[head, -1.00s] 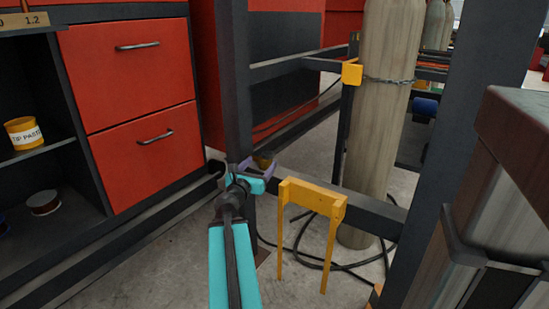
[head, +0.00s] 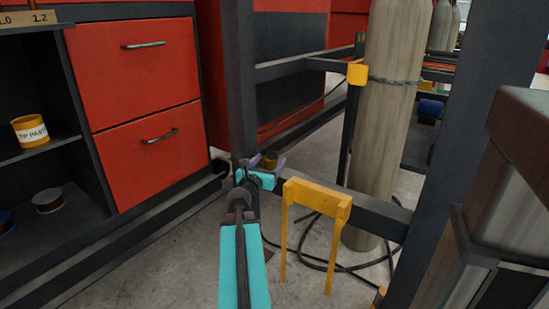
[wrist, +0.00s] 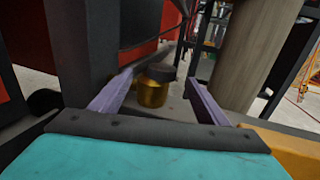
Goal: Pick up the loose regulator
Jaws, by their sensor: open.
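The loose regulator (wrist: 153,88) is a small brass-coloured cylinder with a dark grey top. It stands upright near the foot of a dark post in the wrist view. In the head view the regulator (head: 270,159) shows small, just past my gripper (head: 262,168). In the wrist view my gripper (wrist: 158,84) is open, with one purple finger on each side of the regulator in the picture. No contact shows, and I cannot tell how far the fingertips reach along it. Its lower part is partly hidden in the head view.
A dark upright post (head: 241,80) stands close on the left. A yellow bracket frame (head: 318,197) stands close on the right. A tall gas cylinder (head: 382,120) with a chain is behind. A black hose (head: 352,267) lies on the floor. Red drawers (head: 145,110) are at left.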

